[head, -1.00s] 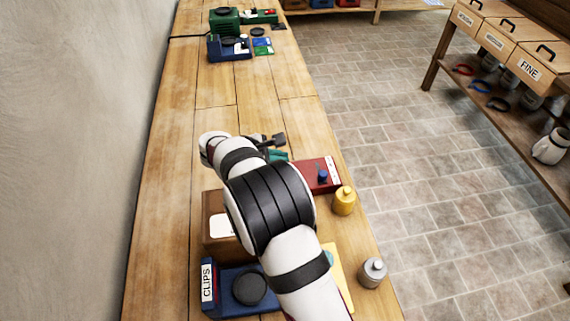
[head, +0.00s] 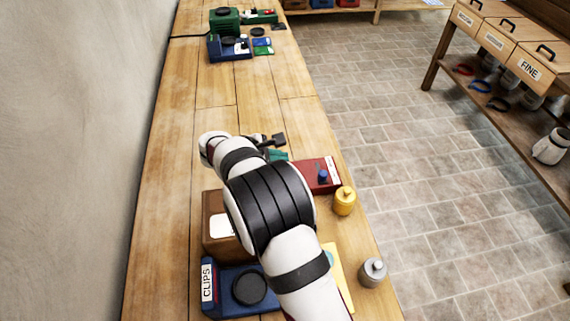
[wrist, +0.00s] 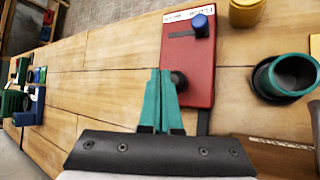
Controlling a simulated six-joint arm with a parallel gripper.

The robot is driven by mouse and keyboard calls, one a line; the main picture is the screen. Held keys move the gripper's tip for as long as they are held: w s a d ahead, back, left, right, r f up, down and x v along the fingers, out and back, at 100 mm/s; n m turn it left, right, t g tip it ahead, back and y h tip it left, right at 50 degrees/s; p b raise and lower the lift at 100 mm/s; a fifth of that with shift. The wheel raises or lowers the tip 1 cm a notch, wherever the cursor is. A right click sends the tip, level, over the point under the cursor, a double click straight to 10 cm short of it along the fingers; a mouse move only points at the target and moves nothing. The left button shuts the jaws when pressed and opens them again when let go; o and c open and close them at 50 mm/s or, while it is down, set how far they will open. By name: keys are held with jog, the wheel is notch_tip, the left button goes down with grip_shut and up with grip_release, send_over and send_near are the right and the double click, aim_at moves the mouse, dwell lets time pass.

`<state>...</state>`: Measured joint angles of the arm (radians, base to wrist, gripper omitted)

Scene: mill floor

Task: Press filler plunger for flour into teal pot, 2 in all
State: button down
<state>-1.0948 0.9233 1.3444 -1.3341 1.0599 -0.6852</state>
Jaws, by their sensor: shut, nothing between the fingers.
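A red box (wrist: 188,62) with a white label lies flat on the bench. It has a blue knob (wrist: 202,25) near its labelled end and a dark round knob (wrist: 179,81) near its other end. The red box also shows in the head view (head: 312,172). My gripper (wrist: 160,72) is shut and empty, its teal fingers over the box's left edge, beside the dark knob; I cannot tell whether they touch it. In the head view my arm mostly hides the gripper. The teal pot (wrist: 263,78), open and dark inside, stands right of the box in the wrist view.
A yellow weight-like pot (head: 344,202) and a grey one (head: 372,272) stand along the bench's right edge. A brown box (head: 213,246) and a blue CLIPS box (head: 230,299) are close by my arm. The bench beyond is clear up to blue and green devices (head: 229,47).

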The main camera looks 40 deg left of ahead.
jog(key=shift+f, duration=0.1)
dwell(0.6)
jog(key=shift+f, duration=0.35)
jog(key=shift+f, duration=0.95)
dwell(0.9)
jog(key=shift+r, duration=1.35)
jog(key=shift+r, duration=2.55)
